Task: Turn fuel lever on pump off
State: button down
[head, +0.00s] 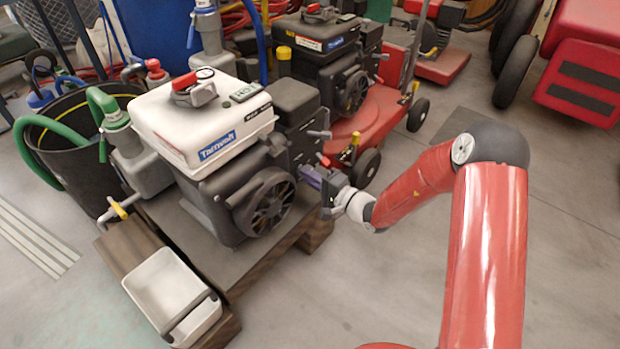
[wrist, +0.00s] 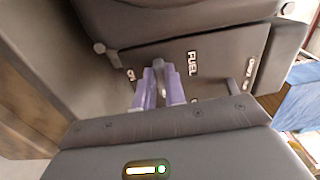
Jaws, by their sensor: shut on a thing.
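The pump (head: 215,140) has a white tank on a dark engine body and stands on a wooden pallet. My gripper (head: 308,173) reaches the pump's right side in the head view. In the wrist view its two purple fingers (wrist: 160,84) are shut on the grey fuel lever (wrist: 157,65), one finger on each side. The lever sits on a dark panel (wrist: 215,65) marked FUEL to its right. A short white label (wrist: 131,75) lies left of the fingers and another label (wrist: 250,72) lies near the panel's right edge. The lever is hidden in the head view.
A red-tipped control (head: 322,160) is close above my gripper. A second engine (head: 335,60) on a red machine stands behind. A black bin (head: 75,140) with a green hose is at left, and a white tray (head: 165,285) in front.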

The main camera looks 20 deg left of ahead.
jog(key=shift+s, duration=0.1)
jog(key=c, duration=1.5)
grip_release()
jog(key=shift+o, duration=0.2)
jog(key=v, duration=0.7)
jog(key=shift+d+p, duration=0.3)
jog(key=shift+d, duration=0.05)
jog(key=shift+s, duration=0.1)
